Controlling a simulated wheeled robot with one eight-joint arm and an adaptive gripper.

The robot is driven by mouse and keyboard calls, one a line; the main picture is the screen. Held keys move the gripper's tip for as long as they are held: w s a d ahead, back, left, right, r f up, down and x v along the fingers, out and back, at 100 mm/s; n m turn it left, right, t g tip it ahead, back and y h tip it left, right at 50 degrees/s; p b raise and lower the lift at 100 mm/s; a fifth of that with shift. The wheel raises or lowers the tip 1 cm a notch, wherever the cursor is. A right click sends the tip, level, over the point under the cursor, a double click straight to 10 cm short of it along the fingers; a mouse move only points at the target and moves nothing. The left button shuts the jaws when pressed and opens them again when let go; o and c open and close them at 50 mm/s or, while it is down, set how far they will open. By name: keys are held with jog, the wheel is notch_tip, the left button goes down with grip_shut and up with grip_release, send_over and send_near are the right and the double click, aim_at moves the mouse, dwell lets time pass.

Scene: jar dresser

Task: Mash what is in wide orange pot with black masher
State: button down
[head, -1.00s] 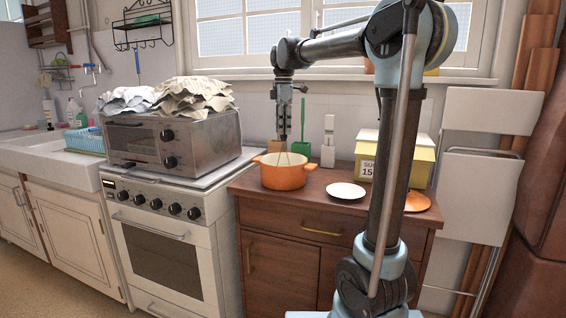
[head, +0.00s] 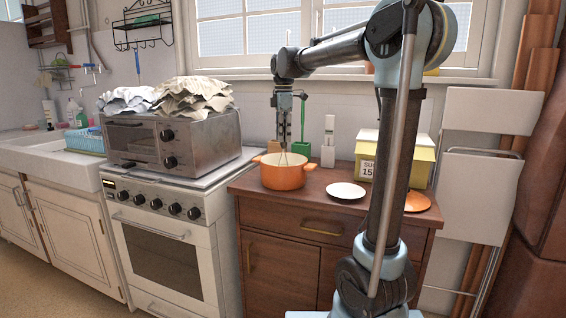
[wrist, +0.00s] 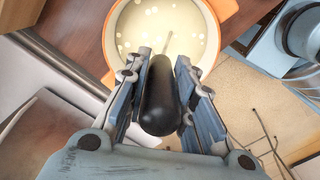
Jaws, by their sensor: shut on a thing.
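The wide orange pot (head: 285,177) stands on the dark wooden dresser. In the wrist view the pot (wrist: 226,8) shows pale contents (wrist: 180,25) with several small light lumps. My gripper (head: 284,138) is above the pot, pointing down. In the wrist view my gripper (wrist: 163,85) is shut on the black handle of the masher (wrist: 160,97). The masher's thin metal shaft runs down into the pot. Its lower end is hidden by the pot wall in the head view and by the handle and contents in the wrist view.
A white plate (head: 346,190) lies right of the pot, with an orange lid (head: 417,201) farther right. Behind stand a yellow box (head: 424,166), a white object (head: 328,142) and a green-handled tool (head: 303,118). The stove with its oven (head: 172,138) is left.

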jog(key=shift+f, duration=0.85)
jog(key=shift+r, duration=2.35)
jog(key=shift+f, duration=0.1)
jog(key=shift+f, duration=2.25)
jog(key=shift+r, duration=2.3)
jog(key=shift+r, duration=5)
